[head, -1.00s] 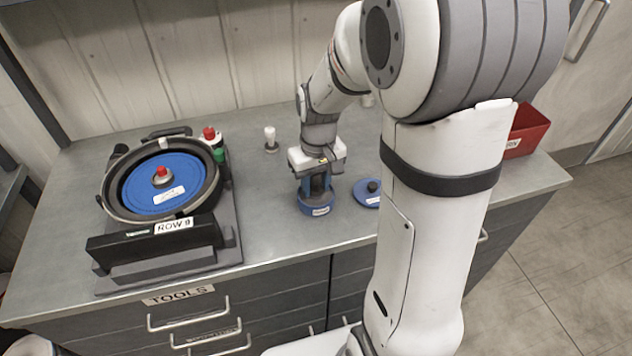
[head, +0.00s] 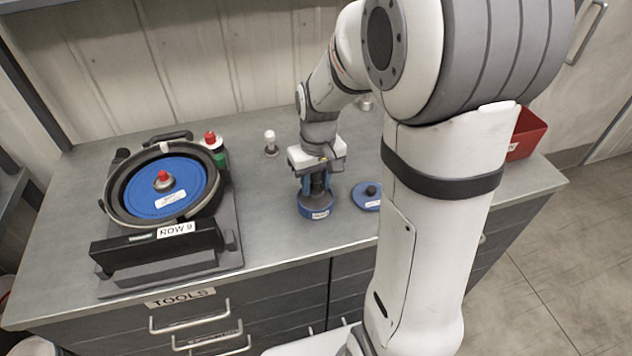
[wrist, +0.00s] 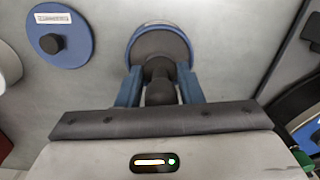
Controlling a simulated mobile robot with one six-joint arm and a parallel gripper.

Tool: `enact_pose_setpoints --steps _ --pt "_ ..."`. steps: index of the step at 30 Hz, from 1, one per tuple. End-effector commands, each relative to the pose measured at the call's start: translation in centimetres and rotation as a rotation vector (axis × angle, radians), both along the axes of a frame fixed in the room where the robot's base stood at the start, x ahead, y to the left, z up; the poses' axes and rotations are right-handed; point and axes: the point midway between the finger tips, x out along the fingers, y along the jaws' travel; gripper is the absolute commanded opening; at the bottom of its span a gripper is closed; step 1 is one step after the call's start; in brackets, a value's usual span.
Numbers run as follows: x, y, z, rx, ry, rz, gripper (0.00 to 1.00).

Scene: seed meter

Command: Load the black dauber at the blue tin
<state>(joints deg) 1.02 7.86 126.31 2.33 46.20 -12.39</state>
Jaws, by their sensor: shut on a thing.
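A blue tin (head: 317,210) with a white label stands near the front edge of the bench. My gripper (head: 315,186) is right above it, pointing down, its blue fingers shut on the dark handle of the black dauber (wrist: 159,80). In the wrist view the gripper (wrist: 160,88) has a finger on each side of the handle. The dauber's lower end is at or in the mouth of the tin (wrist: 187,40); its tip is hidden. The tin's blue lid (head: 367,195), with a black knob, lies flat just right of the tin.
A seed meter (head: 165,185) with a blue disc and red-capped hub sits on a dark stand at left, labelled ROW 9. Behind it stand red- and green-capped bottles (head: 212,142). A small white-topped dauber (head: 270,143) stands behind the tin. A red bin (head: 524,135) is at right.

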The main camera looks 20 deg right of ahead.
Motion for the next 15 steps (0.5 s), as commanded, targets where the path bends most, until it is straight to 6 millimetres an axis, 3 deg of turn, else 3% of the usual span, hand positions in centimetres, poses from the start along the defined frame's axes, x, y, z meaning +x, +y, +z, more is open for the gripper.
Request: enact_pose_setpoints --steps 15 --pt "0.0 0.1 4.6 0.0 -0.001 0.001 0.11"
